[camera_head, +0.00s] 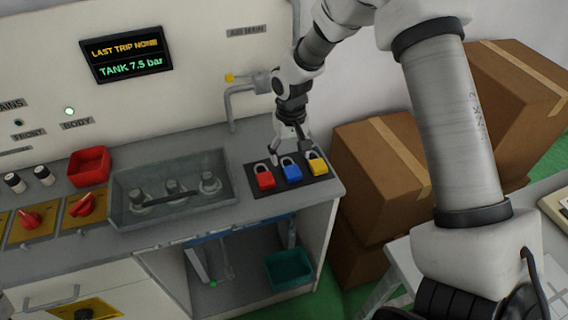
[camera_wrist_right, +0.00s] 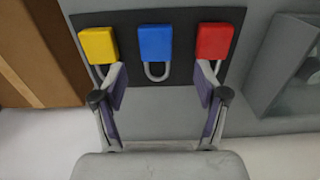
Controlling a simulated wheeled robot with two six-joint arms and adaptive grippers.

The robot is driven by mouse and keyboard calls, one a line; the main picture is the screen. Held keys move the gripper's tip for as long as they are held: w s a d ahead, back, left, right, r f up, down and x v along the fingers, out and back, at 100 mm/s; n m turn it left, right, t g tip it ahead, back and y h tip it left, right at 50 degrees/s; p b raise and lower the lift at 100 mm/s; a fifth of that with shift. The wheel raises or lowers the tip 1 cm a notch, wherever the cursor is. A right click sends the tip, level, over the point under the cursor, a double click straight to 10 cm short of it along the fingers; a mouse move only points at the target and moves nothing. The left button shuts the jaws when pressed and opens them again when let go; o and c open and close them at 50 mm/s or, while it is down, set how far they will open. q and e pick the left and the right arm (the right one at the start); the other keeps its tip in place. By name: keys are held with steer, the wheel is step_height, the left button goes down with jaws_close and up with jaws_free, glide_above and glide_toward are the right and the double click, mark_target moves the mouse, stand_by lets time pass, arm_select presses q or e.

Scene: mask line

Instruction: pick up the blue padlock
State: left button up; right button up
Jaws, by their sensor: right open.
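The blue padlock (camera_head: 291,170) lies on a dark mat (camera_head: 259,188) at the right end of the grey counter, between a red padlock (camera_head: 264,177) and a yellow padlock (camera_head: 317,164). In the right wrist view the blue padlock (camera_wrist_right: 156,43) is at the top middle, its shackle toward me. My right gripper (camera_head: 291,150) is over the mat, close to the padlocks. In the wrist view its open fingers (camera_wrist_right: 161,88) are spread to either side of the blue shackle, with nothing between them that I can see held. My left gripper is not in view.
A clear-covered tray (camera_head: 170,224) with knobs stands left of the mat, and a red bin (camera_head: 89,166) is farther left. A pipe with a yellow-tipped valve (camera_head: 238,78) comes from the back wall. Cardboard boxes (camera_head: 372,190) stand beyond the counter's right edge.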

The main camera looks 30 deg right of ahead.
mark_target(293, 172)
steer(key=shift+s+d+f+p, duration=0.1)
steer(key=shift+s+f+p, duration=0.15)
steer(key=shift+s+f, duration=0.25)
steer(key=shift+s+f+p, duration=0.25)
steer(key=shift+s, duration=0.45)
steer(key=f, duration=0.1)
steer(key=w+f, duration=0.1)
steer(key=f, duration=0.2)
steer(key=shift+w+f, duration=0.2)
steer(key=shift+w, duration=0.15)
steer(key=shift+s+r, duration=0.25)
steer(key=shift+c, duration=0.7)
steer(key=shift+s+r, duration=0.1)
steer(key=shift+s, duration=0.05)
steer(key=c, duration=1.1)
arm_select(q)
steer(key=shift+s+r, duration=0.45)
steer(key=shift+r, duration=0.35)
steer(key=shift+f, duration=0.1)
